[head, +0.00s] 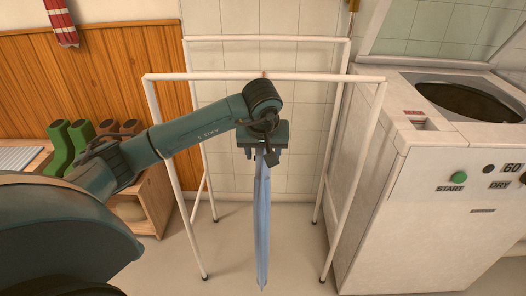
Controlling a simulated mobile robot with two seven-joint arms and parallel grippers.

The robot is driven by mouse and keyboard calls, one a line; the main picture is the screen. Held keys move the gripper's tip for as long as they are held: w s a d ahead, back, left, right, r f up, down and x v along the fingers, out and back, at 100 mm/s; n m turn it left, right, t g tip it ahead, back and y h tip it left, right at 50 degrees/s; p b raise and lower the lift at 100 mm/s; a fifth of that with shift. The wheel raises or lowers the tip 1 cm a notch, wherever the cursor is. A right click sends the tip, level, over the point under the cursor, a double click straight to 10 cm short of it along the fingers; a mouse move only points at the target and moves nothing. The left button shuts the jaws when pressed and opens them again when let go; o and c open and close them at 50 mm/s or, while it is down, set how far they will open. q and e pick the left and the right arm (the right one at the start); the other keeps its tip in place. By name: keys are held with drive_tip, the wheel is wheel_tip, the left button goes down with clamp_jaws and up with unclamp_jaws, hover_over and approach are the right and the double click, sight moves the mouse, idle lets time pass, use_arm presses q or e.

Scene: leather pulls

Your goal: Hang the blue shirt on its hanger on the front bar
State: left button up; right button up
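The blue shirt (262,220) hangs straight down below my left gripper (264,153). It shows nearly edge-on as a narrow strip. Its hanger is mostly hidden behind my wrist and gripper. The front bar (200,76) is the nearer white top bar of the rack, and my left wrist covers part of it. A small light piece shows at the bar just above my wrist; I cannot tell whether it is the hanger's hook. My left gripper points down at the shirt's top, and its grip is not clear. My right gripper is not in view.
The rack's rear bar (225,38) runs behind the front bar. A white washing machine (420,190) stands close at the right. Green boots (68,142) sit on a wooden shelf (152,195) at the left. A red striped cloth (61,22) hangs on the wall.

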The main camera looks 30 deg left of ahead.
use_arm(q)
drive_tip(key=shift+o, duration=1.3)
drive_tip(key=shift+f, duration=0.1)
